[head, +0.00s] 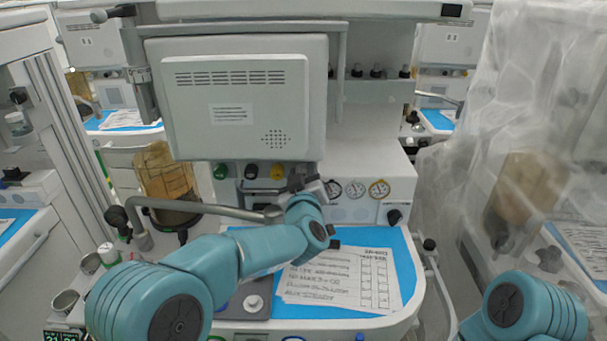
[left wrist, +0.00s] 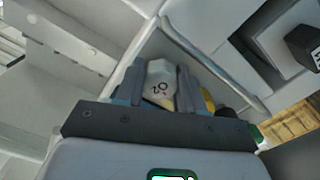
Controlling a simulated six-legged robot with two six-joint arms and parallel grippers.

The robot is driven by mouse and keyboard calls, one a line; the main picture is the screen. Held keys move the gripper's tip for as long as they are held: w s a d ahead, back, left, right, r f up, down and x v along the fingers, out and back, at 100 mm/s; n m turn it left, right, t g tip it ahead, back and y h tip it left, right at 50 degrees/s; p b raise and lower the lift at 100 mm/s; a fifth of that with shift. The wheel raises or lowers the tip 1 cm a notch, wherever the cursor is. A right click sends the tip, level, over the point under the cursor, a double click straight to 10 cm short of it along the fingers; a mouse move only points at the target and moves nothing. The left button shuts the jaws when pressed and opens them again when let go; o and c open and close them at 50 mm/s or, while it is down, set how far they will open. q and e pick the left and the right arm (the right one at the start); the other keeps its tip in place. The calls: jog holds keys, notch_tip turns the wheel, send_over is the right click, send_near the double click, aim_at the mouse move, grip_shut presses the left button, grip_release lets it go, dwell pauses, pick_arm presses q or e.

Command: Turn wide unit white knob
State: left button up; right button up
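The white knob (left wrist: 160,80), marked O2, shows in the left wrist view between the two fingers of my left gripper (left wrist: 160,92). A finger lies close along each side of it, with no clear gap. In the head view my left gripper (head: 308,186) is at the right end of the knob row on the wide unit (head: 360,150), under the monitor. It hides the white knob there. A green knob (head: 220,172), a black knob (head: 250,172) and a yellow knob (head: 277,171) stand to its left. My right gripper is out of view.
The monitor (head: 235,95) overhangs the knob row. Gauges (head: 356,189) sit right of my gripper. A metal bar (head: 205,209) runs behind my left arm. Papers (head: 345,280) lie on the blue worktop (head: 405,262). A plastic-covered cart (head: 540,120) stands at right.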

pick_arm(q)
jog(key=n+b, duration=0.4)
jog(key=b, duration=0.1)
jog(key=shift+f, duration=0.25)
jog(key=shift+r+n+b, duration=0.1)
jog(key=shift+n+b, duration=0.35)
jog(key=shift+n, duration=0.25)
jog(key=shift+r, duration=0.2)
jog(key=o, duration=0.8)
jog(key=s+b, duration=0.2)
jog(key=s, duration=1.4)
jog(key=shift+s, duration=0.2)
